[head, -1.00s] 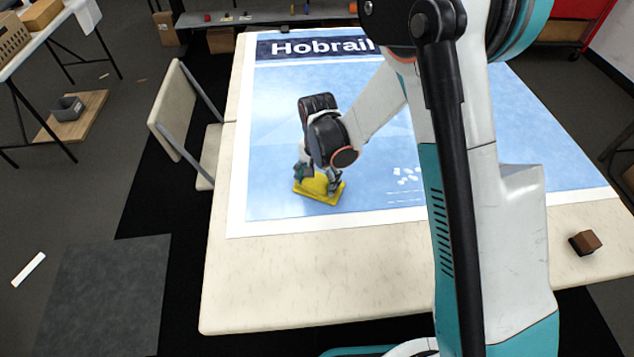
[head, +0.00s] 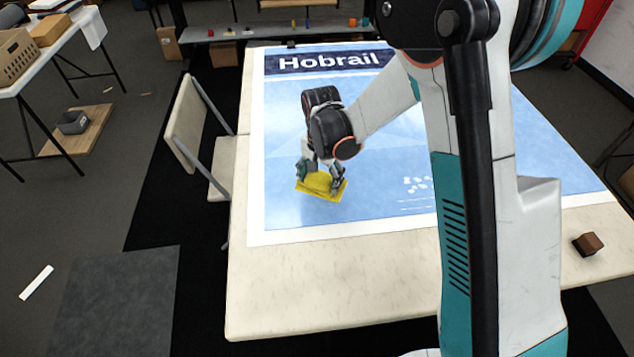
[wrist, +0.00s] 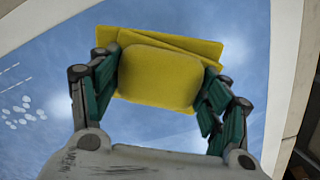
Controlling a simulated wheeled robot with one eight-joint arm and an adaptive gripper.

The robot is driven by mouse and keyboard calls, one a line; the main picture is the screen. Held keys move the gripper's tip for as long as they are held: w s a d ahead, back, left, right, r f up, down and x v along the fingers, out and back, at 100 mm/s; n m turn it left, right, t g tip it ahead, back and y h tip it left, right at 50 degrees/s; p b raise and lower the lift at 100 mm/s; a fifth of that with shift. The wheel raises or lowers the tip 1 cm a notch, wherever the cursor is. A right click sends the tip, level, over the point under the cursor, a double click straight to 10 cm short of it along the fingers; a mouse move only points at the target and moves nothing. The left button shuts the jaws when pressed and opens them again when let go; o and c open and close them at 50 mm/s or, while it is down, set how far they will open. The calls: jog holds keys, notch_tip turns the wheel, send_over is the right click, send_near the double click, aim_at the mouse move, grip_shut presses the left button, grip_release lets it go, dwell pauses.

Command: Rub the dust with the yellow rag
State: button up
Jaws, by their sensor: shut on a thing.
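The yellow rag (head: 322,186) is at the left part of the blue poster (head: 290,120) on the table. My gripper (head: 322,177) points down and is shut on the rag. In the wrist view the rag (wrist: 160,75) sits between the two teal fingers, with a flat layer spread out behind its bunched part. I cannot tell whether the rag touches the poster. White specks (head: 418,184) lie on the poster to the right of the rag; they also show at the left of the wrist view (wrist: 22,112). They look like the dust.
A dark brown block (head: 588,243) sits on the table (head: 330,295) at the right. A chair (head: 190,125) stands against the table's left side. A side table (head: 35,65) with boxes is at the far left. The near table strip is clear.

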jog(key=shift+r+p, duration=0.55)
jog(key=shift+r, duration=0.7)
